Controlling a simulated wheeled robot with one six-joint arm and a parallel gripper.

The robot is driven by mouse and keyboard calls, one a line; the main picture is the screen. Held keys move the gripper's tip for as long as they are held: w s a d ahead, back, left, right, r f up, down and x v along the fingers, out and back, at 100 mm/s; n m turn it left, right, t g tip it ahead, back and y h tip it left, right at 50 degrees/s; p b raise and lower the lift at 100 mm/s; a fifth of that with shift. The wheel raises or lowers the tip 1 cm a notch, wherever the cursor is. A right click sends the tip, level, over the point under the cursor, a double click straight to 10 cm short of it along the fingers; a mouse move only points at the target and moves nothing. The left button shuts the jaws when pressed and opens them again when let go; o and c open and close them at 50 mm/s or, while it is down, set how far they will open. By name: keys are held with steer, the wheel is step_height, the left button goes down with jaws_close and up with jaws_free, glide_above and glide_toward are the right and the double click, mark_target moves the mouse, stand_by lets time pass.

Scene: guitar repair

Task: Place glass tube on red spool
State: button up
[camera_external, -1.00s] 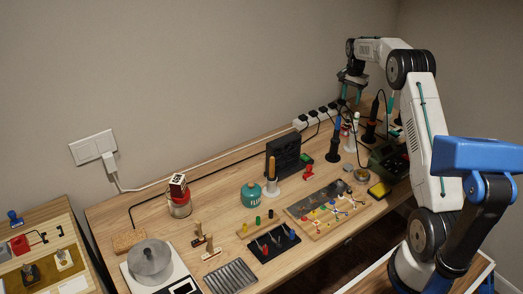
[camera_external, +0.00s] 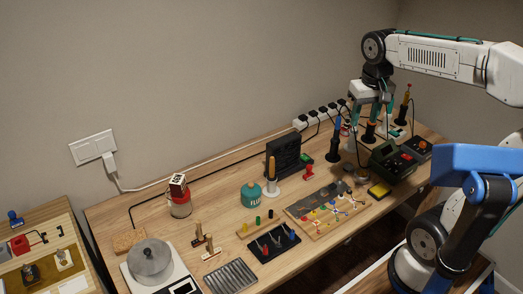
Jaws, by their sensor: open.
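My gripper (camera_external: 371,120) points down over the far right part of the workbench, its two teal fingers apart. It is among the upright tools there, and I cannot tell whether anything is between the fingers. I cannot make out the glass tube for certain; the gripper hides part of that area. A small red piece (camera_external: 309,172), possibly the red spool, stands on the bench in front of the black panel, left of and nearer than my gripper. More red shows by the upright tools left of the gripper, too small to identify.
A blue-handled tool (camera_external: 336,138) stands upright left of my gripper. A black panel (camera_external: 284,154), a power strip (camera_external: 316,117) and a teal flux pot (camera_external: 251,195) are farther left. Bare wood lies around the pot.

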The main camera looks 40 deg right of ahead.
steer(key=s+a+f+n, duration=0.1)
steer(key=s+a+f, duration=0.1)
steer(key=s, duration=0.5)
steer(key=s+a+f+n, duration=0.2)
steer(key=s+f, duration=0.2)
steer(key=s, duration=0.3)
steer(key=shift+s+n, duration=0.15)
steer(key=shift+n, duration=0.15)
